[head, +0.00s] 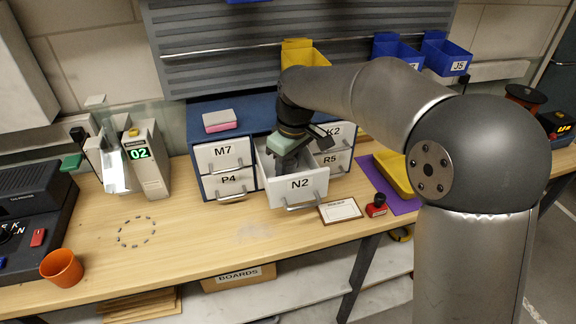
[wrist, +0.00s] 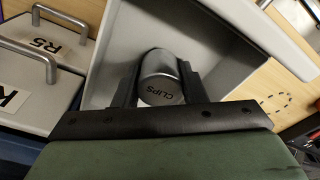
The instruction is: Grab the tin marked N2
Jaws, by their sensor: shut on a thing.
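The label N2 is on the front of an open drawer (head: 299,186) in the small blue-and-grey cabinet. Inside the drawer is a grey cylindrical tin (wrist: 160,66), and the writing I read on it is CLIPS, not N2. My gripper (wrist: 156,82) is shut on this tin, with one dark finger on each side of it. In the head view my gripper (head: 287,160) reaches down into the open drawer, and the tin cannot be made out there. The drawer's pale floor and walls surround the tin in the wrist view.
Shut drawers M7 (head: 222,153), P4 (head: 230,184), K2 (head: 335,134) and R5 (head: 331,161) flank the open one. A card (head: 340,211) and a red stamp (head: 376,206) lie at its front right. The bench to the front left is mostly clear.

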